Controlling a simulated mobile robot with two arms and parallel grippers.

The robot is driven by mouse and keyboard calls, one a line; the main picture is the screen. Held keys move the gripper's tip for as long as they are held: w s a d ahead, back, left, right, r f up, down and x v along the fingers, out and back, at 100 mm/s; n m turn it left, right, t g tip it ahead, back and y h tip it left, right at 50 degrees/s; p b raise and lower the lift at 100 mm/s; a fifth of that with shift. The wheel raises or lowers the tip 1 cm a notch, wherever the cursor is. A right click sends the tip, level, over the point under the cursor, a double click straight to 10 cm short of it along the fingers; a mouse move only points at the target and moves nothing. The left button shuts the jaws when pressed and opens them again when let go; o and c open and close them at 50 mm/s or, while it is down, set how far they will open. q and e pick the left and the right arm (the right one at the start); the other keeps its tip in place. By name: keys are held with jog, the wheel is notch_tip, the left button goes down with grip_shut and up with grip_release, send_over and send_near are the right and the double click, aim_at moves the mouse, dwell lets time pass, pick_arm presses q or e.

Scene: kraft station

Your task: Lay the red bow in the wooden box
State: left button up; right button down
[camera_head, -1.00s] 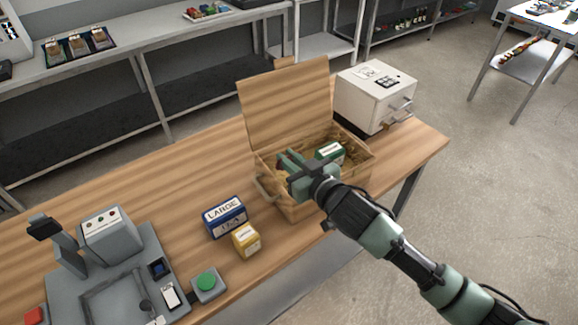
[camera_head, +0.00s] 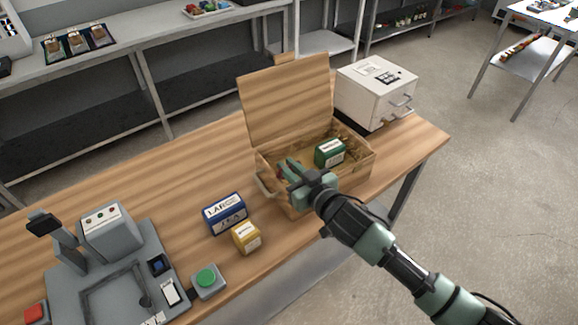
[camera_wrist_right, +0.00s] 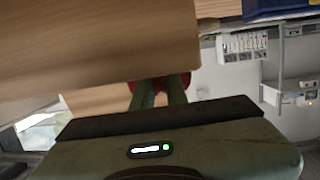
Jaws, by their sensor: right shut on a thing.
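The wooden box (camera_head: 335,190) stands on the table with its lid (camera_head: 287,102) raised. My right gripper (camera_head: 285,168) reaches in over its front left part and is shut. Small patches of red show at its fingertips, the red bow (camera_head: 280,174), mostly hidden by the fingers. In the right wrist view, red of the bow (camera_wrist_right: 187,78) shows on both sides of the green fingers (camera_wrist_right: 160,84), behind a wooden panel. Whether the bow touches the box floor cannot be told. My left gripper is not in view.
A green package (camera_head: 330,152) sits in the box at the right. A blue package (camera_head: 225,213) and a yellow one (camera_head: 246,238) stand left of the box. A white drawer unit (camera_head: 375,92) stands behind right. A grey station with a green button (camera_head: 206,278) is at front left.

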jog(key=c, duration=1.4)
grip_release()
jog(key=shift+c, duration=0.2)
jog(key=shift+r, duration=0.15)
jog(key=shift+r+p, duration=0.3)
jog(key=shift+r, duration=0.1)
jog(key=shift+s+d+r, duration=0.15)
jog(key=b+v, duration=0.2)
jog(key=v, duration=0.9)
jog(key=shift+s, duration=0.3)
jog(key=shift+d+r, duration=0.1)
jog(key=shift+r, duration=0.05)
